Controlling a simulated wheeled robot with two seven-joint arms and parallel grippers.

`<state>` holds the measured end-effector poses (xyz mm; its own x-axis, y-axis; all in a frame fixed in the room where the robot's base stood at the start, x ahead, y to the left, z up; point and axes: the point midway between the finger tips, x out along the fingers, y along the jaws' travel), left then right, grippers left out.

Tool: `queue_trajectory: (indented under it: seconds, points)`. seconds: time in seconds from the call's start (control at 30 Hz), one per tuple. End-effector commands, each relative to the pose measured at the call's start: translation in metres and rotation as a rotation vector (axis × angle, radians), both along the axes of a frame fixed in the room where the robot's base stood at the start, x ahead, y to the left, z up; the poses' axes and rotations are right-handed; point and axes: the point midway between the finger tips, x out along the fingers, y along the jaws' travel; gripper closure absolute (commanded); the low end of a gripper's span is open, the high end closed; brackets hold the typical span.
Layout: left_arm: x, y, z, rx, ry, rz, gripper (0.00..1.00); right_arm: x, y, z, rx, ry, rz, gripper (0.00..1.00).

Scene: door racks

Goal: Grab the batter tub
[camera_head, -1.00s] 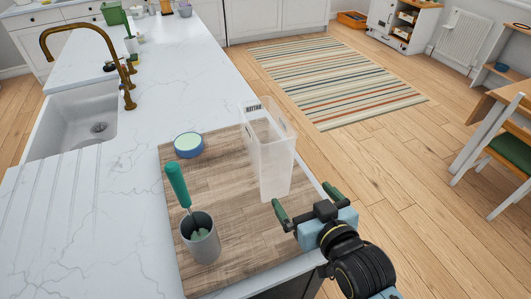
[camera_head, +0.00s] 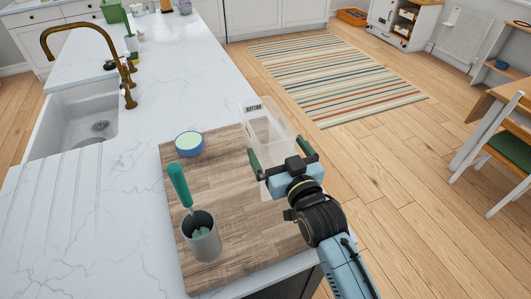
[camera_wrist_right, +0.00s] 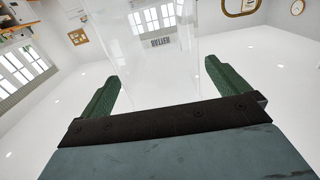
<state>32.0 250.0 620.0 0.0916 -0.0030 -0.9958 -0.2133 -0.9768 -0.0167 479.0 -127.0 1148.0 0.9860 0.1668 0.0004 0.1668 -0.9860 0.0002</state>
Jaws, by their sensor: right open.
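The batter tub (camera_head: 262,120) is a tall, clear container with a dark label near its rim. It stands upright at the right side of the wooden board (camera_head: 225,225). My right gripper (camera_head: 280,157) is open at the tub's near side, one green finger on either side of it, and hides its lower part. In the right wrist view the clear tub (camera_wrist_right: 150,60) shows between and beyond the two spread fingers (camera_wrist_right: 162,85). I cannot tell whether the fingers touch it. My left gripper is not in view.
On the board, a grey cup (camera_head: 201,240) holds a green-handled tool (camera_head: 179,185), and a blue-rimmed round dish (camera_head: 189,143) stands behind it. A sink (camera_head: 80,120) with a brass tap is at left. The counter edge runs close to the tub's right.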

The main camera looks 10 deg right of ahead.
Motion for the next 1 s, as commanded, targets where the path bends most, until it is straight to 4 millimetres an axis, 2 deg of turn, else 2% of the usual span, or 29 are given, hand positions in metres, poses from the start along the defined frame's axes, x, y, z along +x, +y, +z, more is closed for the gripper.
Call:
queue_trajectory:
  seconds: [0.3, 0.63, 1.0]
  points:
    - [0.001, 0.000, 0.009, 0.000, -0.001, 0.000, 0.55, 0.041, 0.007, 0.000, 0.001, -0.001, 0.000, 0.00]
    - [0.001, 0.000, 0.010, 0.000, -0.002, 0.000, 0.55, 0.046, 0.008, -0.002, 0.001, 0.000, -0.001, 0.00]
    - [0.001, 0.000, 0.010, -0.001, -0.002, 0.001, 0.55, 0.046, 0.008, -0.002, 0.000, 0.000, 0.000, 0.48]
